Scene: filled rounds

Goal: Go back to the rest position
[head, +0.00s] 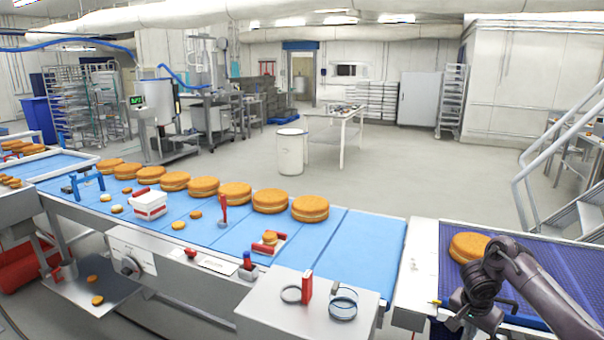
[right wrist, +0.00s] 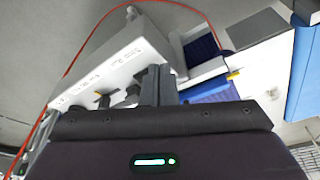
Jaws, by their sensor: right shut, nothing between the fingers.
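My right arm comes in at the lower right of the head view. Its gripper (head: 452,322) hangs low by the near edge of the right belt, and its fingers are small and dark there. In the right wrist view the gripper's fingers (right wrist: 157,84) are together with nothing between them. A round orange-brown filled cake (head: 466,246) lies on the right belt, partly hidden behind my arm and apart from the gripper. My left gripper is not in view.
Several filled rounds (head: 270,201) stand in a row along the blue conveyor (head: 350,245). The dark blue mesh belt (head: 560,262) is mostly bare. Metal stairs (head: 560,190) rise at the right.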

